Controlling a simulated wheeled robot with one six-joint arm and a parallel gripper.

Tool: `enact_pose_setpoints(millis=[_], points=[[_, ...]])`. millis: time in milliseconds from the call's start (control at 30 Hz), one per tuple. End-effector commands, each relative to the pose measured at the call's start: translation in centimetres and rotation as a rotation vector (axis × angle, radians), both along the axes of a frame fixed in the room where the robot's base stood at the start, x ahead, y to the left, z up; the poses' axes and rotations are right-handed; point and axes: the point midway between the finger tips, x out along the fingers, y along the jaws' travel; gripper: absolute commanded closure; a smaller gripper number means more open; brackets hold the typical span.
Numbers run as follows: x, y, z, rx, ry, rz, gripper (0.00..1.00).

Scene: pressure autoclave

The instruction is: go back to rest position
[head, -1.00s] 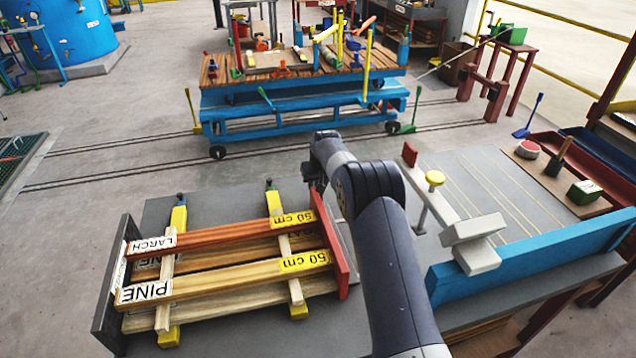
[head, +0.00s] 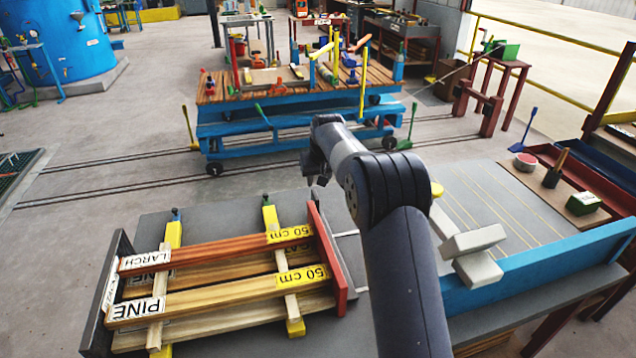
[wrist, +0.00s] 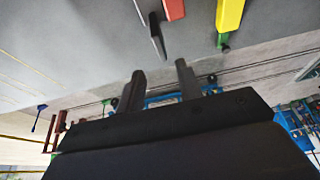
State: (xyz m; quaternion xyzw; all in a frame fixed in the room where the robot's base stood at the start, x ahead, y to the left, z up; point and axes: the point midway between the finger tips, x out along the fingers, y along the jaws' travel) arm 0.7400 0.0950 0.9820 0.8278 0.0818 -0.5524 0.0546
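My arm reaches up and forward from the bottom of the head view over the grey workbench (head: 355,262). My gripper (head: 318,181) shows small and dark there, left of the arm's elbow, above the bench's far edge; its fingers are hard to make out. In the wrist view my gripper (wrist: 158,76) has its two dark fingers clearly apart, with nothing between them. It is open and empty, and touches nothing that I can see.
A rack of labelled planks (head: 220,251) lies on the bench left of my arm. A blue rail (head: 550,258) and pale blocks (head: 473,240) are to its right. A blue cart (head: 290,130) with a slatted wooden top stands beyond, across open floor.

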Motion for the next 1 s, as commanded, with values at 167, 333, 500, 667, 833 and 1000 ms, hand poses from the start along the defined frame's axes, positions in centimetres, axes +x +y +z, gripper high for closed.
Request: enact_pose_setpoints(millis=[167,333,500,667,833,1000], points=[[0.0,0.0,0.0,0.0,0.001,0.0,0.65],[0.1,0.0,-0.4,0.0,0.002,0.0,0.65],[0.8,0.2,-2.3,-0.001,0.005,0.0,0.65],[1.9,0.4,-4.8,-0.001,0.005,0.0,0.65],[2.9,0.6,-7.3,-0.001,0.004,0.0,0.65],[3.7,0.7,-9.2,-0.001,0.003,0.0,0.65]])
